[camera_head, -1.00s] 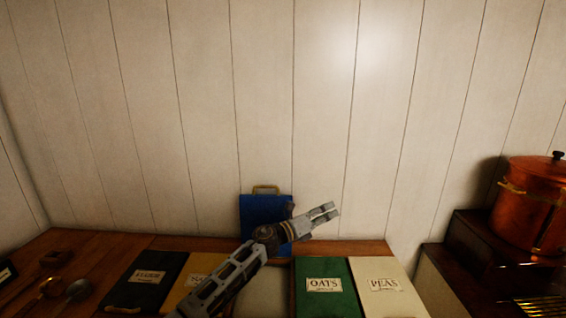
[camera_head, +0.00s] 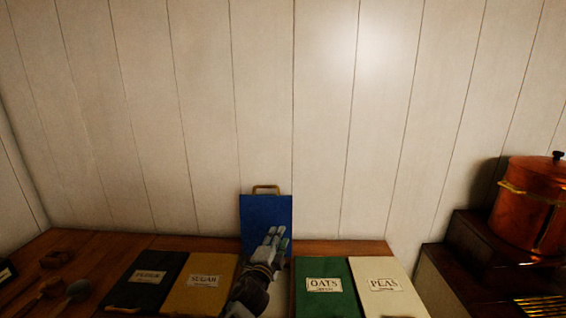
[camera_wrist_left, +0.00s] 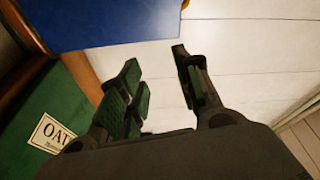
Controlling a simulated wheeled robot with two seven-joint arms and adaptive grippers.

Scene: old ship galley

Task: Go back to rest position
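My left gripper (camera_head: 274,242) is in front of the lower part of a blue panel with a brass handle (camera_head: 266,215), which stands upright against the wall. In the left wrist view, the gripper (camera_wrist_left: 158,72) has its fingers spread apart with nothing between them, and the blue panel (camera_wrist_left: 100,20) shows beyond at upper left. My left forearm covers the space between the yellow SUGAR lid and the green OATS lid. My right gripper is in neither view.
On the wooden counter (camera_head: 110,243) lie a dark lid (camera_head: 148,280), the SUGAR lid (camera_head: 203,282), the OATS lid (camera_head: 325,285) and the white PEAS lid (camera_head: 383,285). Spoons (camera_head: 78,290) lie at left. A copper pot (camera_head: 535,205) stands on dark steps at right.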

